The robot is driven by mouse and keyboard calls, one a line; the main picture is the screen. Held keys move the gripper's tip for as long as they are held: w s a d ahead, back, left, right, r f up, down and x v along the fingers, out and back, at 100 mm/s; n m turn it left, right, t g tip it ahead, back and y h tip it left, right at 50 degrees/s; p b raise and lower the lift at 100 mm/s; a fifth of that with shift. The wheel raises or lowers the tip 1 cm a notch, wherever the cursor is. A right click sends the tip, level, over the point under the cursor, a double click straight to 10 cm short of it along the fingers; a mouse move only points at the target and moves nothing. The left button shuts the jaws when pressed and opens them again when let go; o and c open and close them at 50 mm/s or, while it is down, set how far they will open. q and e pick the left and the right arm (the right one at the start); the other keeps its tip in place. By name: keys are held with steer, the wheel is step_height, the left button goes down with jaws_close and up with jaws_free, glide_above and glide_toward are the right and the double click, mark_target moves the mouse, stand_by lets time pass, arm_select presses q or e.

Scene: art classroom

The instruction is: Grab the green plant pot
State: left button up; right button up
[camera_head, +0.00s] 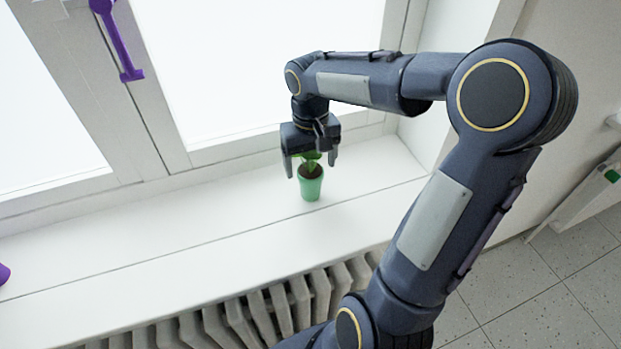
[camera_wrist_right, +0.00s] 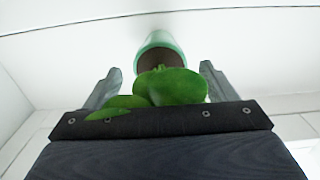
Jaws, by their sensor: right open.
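The green plant pot (camera_head: 311,188) stands upright on the white window sill (camera_head: 222,209), with dark soil and green leaves on top. My right gripper (camera_head: 311,164) is open above it, pointing down, with its fingers on either side of the plant's leaves. In the right wrist view the pot (camera_wrist_right: 158,42) lies beyond the fingertips, and the leaves (camera_wrist_right: 170,86) are between the fingers of the gripper (camera_wrist_right: 158,78). The fingers do not appear closed on anything. The left gripper is not in view.
The window frame (camera_head: 160,130) rises behind the sill. A purple window handle (camera_head: 120,45) is at the upper left. A radiator (camera_head: 240,318) is below the sill's front edge. A purple object (camera_head: 3,273) shows at the left edge.

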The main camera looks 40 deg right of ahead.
steer(key=c, duration=1.6)
steer(key=shift+r, duration=0.1)
steer(key=shift+c, duration=0.2)
